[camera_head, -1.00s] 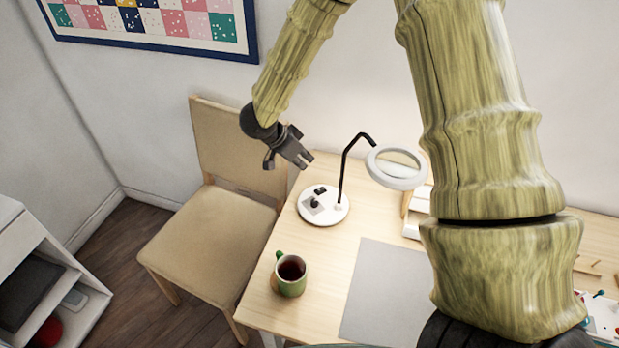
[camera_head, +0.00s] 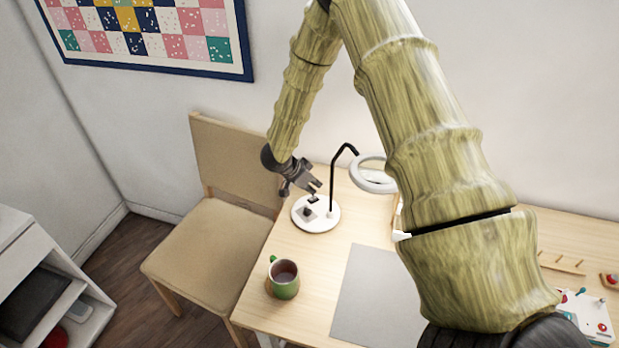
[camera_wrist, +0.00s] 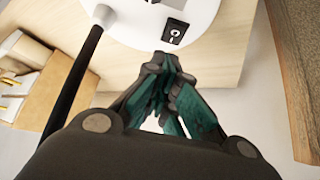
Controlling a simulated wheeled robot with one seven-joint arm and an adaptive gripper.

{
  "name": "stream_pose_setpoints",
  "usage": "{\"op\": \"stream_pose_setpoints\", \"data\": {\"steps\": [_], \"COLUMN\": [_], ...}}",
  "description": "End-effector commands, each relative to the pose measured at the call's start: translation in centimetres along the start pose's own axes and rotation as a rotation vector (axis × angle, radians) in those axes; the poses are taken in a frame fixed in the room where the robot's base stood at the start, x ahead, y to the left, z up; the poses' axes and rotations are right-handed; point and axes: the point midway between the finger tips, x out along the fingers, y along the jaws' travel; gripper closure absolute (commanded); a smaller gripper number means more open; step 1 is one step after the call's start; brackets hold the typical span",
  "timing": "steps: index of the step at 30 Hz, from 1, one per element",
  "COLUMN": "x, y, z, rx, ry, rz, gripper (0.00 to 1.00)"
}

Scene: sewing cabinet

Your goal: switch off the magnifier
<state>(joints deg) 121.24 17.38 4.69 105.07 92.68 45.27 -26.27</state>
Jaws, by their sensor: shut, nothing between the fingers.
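The magnifier lamp has a round white base (camera_head: 322,222) on the table, a black bent stem (camera_head: 333,180) and a white ring head (camera_head: 372,178). A black rocker switch (camera_wrist: 174,33) with a white mark sits near the rim of the base in the wrist view. My gripper (camera_head: 317,190) is shut and empty. In the head view it is over the back part of the base and partly hides it. In the wrist view its fingertips (camera_wrist: 166,58) appear just below the switch; I cannot tell whether they touch.
A green mug (camera_head: 284,279) of dark drink stands at the table's front left. A grey mat (camera_head: 372,297) lies right of it. A beige chair (camera_head: 215,240) stands left of the table. A wooden box (camera_wrist: 40,85) lies beyond the stem in the wrist view.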

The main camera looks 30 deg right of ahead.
Motion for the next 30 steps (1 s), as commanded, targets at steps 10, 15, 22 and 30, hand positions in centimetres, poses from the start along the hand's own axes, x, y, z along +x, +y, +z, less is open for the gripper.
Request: {"op": "stream_pose_setpoints", "data": {"steps": [10, 15, 22, 30], "x": [1.9, 2.0, 2.1, 2.6], "y": [-0.1, -0.2, -0.1, 0.0], "z": [1.8, 2.1, 2.1, 2.8], "rx": [-0.002, -0.001, 0.000, -0.004], "ry": [0.001, 0.001, 0.000, 0.052], "rz": [0.000, -0.001, 0.000, 0.003], "gripper": [1.00, 1.00, 1.00, 1.00]}}
